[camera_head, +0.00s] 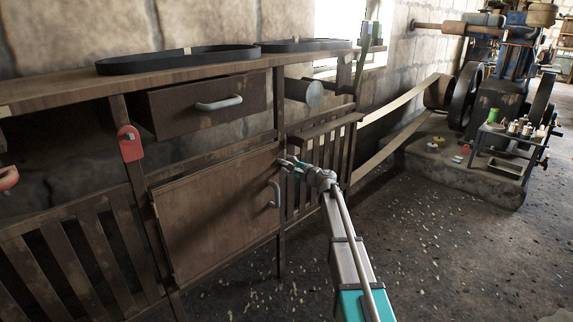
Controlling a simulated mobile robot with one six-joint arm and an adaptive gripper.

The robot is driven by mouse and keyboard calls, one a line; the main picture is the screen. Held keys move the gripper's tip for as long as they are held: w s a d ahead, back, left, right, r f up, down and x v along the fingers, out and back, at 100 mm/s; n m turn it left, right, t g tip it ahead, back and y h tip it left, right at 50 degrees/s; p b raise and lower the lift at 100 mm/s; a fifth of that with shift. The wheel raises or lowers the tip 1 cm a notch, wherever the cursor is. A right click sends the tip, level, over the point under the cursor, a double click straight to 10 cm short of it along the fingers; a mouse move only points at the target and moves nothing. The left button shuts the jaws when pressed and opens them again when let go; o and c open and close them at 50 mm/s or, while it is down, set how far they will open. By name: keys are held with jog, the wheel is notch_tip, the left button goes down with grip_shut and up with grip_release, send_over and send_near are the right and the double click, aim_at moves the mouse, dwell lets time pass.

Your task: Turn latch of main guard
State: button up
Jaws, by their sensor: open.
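A red latch-like piece (130,143) is fixed on the wooden post at the left, between the drawer and the slatted panel. I cannot tell for sure that it is the main guard's latch. A slatted wooden panel (75,262) stands below it to the left; a smaller slatted panel (318,165) stands right of the cabinet door. My gripper (287,163) is open and empty, in front of the cabinet's right post, well to the right of the red piece. It is small in view, and I cannot tell whether it touches anything.
A cabinet door (215,215) with a grey handle (274,194) is closed. A drawer (210,104) above it is partly out. Black belts (178,59) lie on the bench top. An engine (500,95) stands back right; the floor (450,260) is open.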

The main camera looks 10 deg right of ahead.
jog(key=v, duration=0.7)
dwell(0.5)
